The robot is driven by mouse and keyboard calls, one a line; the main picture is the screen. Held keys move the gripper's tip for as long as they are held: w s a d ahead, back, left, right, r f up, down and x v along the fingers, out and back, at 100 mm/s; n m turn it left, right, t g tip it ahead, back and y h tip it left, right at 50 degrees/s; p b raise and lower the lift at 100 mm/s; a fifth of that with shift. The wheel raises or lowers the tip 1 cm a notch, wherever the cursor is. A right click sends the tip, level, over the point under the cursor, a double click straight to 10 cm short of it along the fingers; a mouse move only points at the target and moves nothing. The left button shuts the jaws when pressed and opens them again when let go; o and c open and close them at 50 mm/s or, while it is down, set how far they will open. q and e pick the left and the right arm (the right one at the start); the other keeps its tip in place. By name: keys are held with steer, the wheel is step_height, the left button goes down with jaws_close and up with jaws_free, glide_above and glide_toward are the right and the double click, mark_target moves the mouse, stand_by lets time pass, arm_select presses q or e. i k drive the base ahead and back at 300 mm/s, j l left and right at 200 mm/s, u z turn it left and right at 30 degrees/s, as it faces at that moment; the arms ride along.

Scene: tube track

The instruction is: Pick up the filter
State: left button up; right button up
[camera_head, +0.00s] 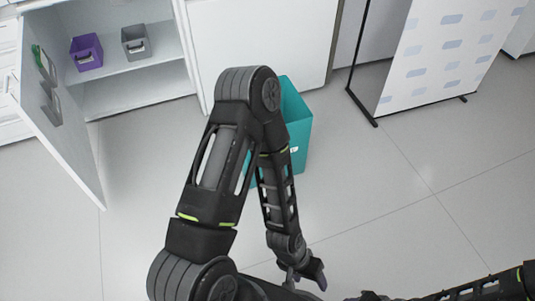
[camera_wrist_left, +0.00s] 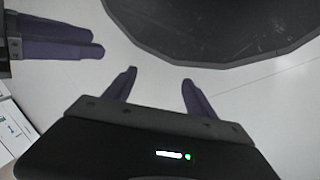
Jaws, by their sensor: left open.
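I cannot make out a filter in either view. My left gripper (camera_head: 318,284) hangs low at the bottom centre of the head view, below the bent arm. In the left wrist view its two purple fingers (camera_wrist_left: 158,84) are spread apart with nothing but pale floor between them. Another pair of purple fingers (camera_wrist_left: 68,40), apparently my right gripper, comes in at the upper left of the left wrist view. Its fingers lie close together in the picture, and I cannot tell whether it is open or shut.
An open cabinet (camera_head: 135,88) at the upper left holds a purple bin (camera_head: 86,52) and a grey bin (camera_head: 136,42). A teal bin (camera_head: 298,122) stands partly behind my left arm. A white panel (camera_head: 440,50) stands at the upper right. The floor (camera_head: 400,200) at right is clear.

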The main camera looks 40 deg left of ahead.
mark_target(42, 61)
steer(key=u, duration=2.6)
